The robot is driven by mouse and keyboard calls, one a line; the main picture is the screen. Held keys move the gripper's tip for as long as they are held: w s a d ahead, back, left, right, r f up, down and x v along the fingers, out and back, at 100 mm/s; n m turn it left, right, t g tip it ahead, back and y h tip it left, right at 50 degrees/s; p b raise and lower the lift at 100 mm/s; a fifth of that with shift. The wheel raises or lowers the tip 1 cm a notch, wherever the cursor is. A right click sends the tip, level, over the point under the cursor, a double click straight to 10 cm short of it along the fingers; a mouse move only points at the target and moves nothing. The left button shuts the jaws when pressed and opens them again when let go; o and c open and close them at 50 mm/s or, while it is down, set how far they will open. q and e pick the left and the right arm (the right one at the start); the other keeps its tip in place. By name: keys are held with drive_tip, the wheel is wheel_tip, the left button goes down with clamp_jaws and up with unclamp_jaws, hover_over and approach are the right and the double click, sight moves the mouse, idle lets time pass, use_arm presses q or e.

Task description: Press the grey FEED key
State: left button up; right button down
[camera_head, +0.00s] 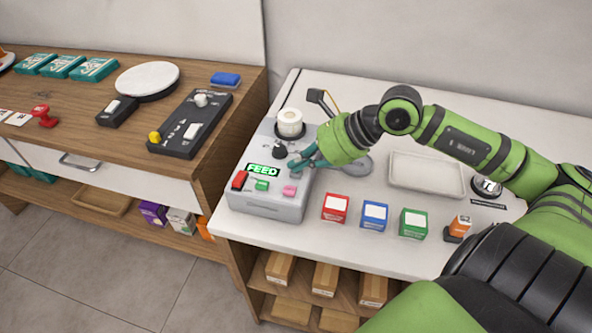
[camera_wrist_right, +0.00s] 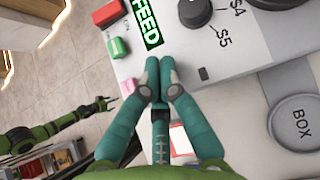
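A grey machine (camera_head: 265,207) stands at the left end of the white counter. Its lit green display (camera_head: 263,168) reads FEED; it also shows in the wrist view (camera_wrist_right: 147,22). In front of the display are a red key (camera_head: 239,180), a green key (camera_head: 262,186) and a pink key (camera_head: 289,190). I cannot make out a grey key; my fingers hide part of the panel. My right gripper (camera_head: 297,163) is over the machine's right side, its teal fingers (camera_wrist_right: 158,65) together and empty, right of the display. My left gripper (camera_wrist_right: 103,105) shows small, away from the machine.
Red (camera_head: 335,208), blue (camera_head: 375,216) and green (camera_head: 413,223) boxes stand right of the machine. A pale tray (camera_head: 427,172) lies behind them. A gap separates the wooden counter (camera_head: 222,130).

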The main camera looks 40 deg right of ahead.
drive_tip(key=shift+f, duration=0.15)
idle(0.3)
drive_tip(key=shift+r+p, duration=0.35)
drive_tip(key=shift+r, duration=0.5)
drive_tip(key=shift+r+p, duration=1.35)
drive_tip(key=shift+r, duration=1.15)
